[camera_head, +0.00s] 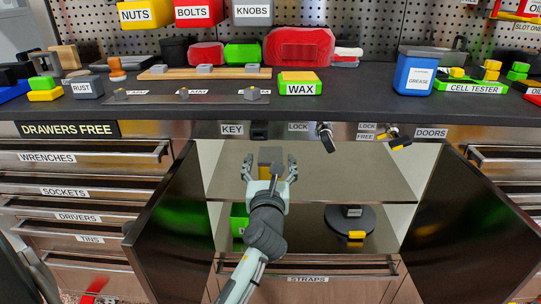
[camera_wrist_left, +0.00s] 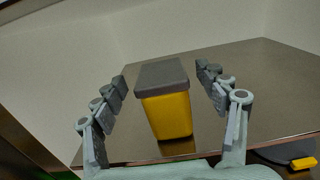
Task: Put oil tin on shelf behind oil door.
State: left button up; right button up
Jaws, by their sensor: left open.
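A yellow tin with a grey lid (camera_wrist_left: 165,105) stands upright on the shelf (camera_wrist_left: 250,85) inside the open cupboard; no label shows on it, so I cannot read whether it is the oil tin. In the head view the tin (camera_head: 270,156) is partly hidden by my left gripper (camera_head: 270,161). In the left wrist view my left gripper (camera_wrist_left: 162,74) is open, with a finger on each side of the tin and visible gaps between. The shelf (camera_head: 345,181) is otherwise bare. The left door (camera_head: 165,240) and right door (camera_head: 465,230) stand open. My right gripper is out of view.
The worktop (camera_head: 350,96) above holds a wax box (camera_head: 299,84) and a blue grease tub (camera_head: 414,73).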

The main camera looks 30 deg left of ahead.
pick_arm(q)
jog(key=v, duration=0.8)
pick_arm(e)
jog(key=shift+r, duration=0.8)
pick_arm(q)
jog(key=shift+d, duration=0.1)
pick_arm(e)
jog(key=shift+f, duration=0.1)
